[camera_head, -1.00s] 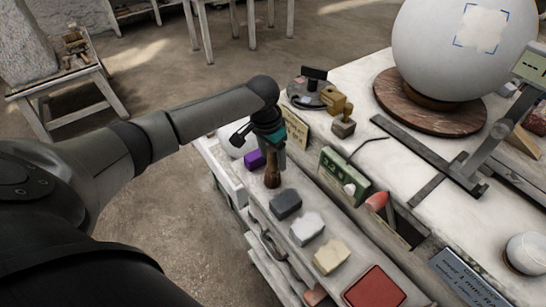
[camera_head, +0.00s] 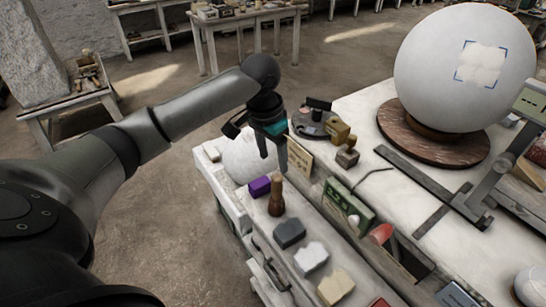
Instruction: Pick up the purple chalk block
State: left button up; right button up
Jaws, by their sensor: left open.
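The purple chalk block (camera_head: 259,187) lies on the pale ledge at the near side of the bench, left of a brown wooden-handled tool (camera_head: 276,197). My left gripper (camera_head: 273,158) is open and empty. It points down above and behind the purple block in the picture, apart from it. Its far finger is partly hidden. My right gripper is not in view.
Dark grey (camera_head: 289,233), white (camera_head: 311,257) and cream (camera_head: 335,287) blocks sit along the ledge. A white rounded form (camera_head: 246,160) stands behind the purple block. A green box (camera_head: 347,204) and a large plaster sphere (camera_head: 445,80) are on the right.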

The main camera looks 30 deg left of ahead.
aim_at(261, 186)
jog(key=u, duration=1.2)
